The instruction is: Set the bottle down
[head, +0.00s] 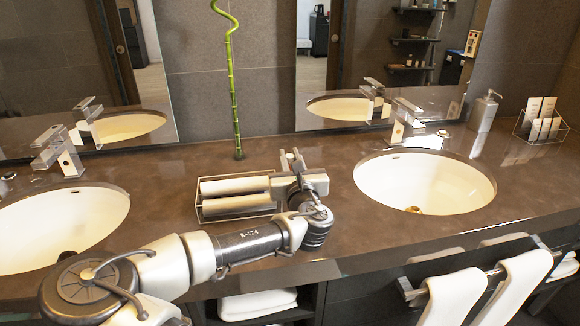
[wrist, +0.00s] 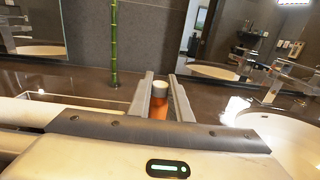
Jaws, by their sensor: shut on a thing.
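The bottle is small and orange with a pale cap (wrist: 160,86). In the wrist view it is upright between the two fingers of my gripper (wrist: 161,78), which is shut on it. In the head view my gripper (head: 291,158) is over the dark counter (head: 335,225) between the two basins, at the right end of a clear tray.
The clear tray (head: 197,208) holds rolled white towels, left of my gripper. White basins lie left (head: 60,225) and right (head: 425,183). A green bamboo stalk (head: 234,90) stands behind the tray. A soap dispenser (head: 483,112) is at the far right. The counter before the right basin is clear.

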